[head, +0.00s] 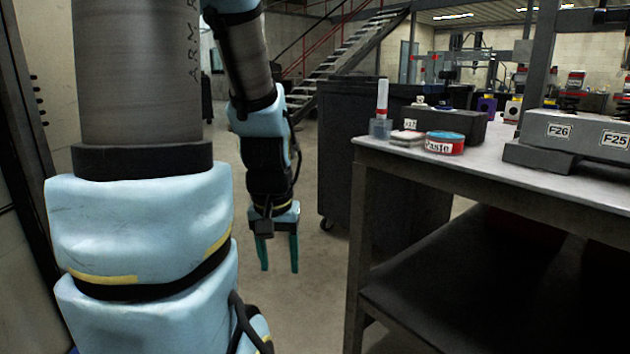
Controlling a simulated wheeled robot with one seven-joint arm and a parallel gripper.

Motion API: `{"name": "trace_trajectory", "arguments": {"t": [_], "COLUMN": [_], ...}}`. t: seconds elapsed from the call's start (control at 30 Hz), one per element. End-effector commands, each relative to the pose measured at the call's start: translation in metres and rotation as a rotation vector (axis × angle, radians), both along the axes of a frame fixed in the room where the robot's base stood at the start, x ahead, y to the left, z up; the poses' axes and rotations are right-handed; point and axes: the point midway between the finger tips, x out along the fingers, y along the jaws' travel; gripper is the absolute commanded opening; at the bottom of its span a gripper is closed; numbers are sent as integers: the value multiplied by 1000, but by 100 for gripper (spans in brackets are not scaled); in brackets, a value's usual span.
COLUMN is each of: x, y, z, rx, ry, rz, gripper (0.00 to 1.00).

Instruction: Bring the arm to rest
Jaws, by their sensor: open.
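My arm fills the left of the head view, with light blue padded covers over its dark links. My gripper (278,268) hangs at the end of the arm, pointing down above the bare floor. Its two green fingers are apart, with nothing between them. It is left of the workbench (468,172) and clear of it.
A dark wheeled bin (340,150) stands behind. Stairs (345,45) rise at the back. Floor around my gripper is free.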

Motion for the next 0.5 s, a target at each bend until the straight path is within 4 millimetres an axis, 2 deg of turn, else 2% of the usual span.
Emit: {"name": "trace_trajectory", "arguments": {"t": [0.03,0.5], "x": [0,0], "y": [0,0], "z": [28,148], "rx": [0,0], "ry": [0,0], "rz": [0,0], "gripper": [57,57]}}
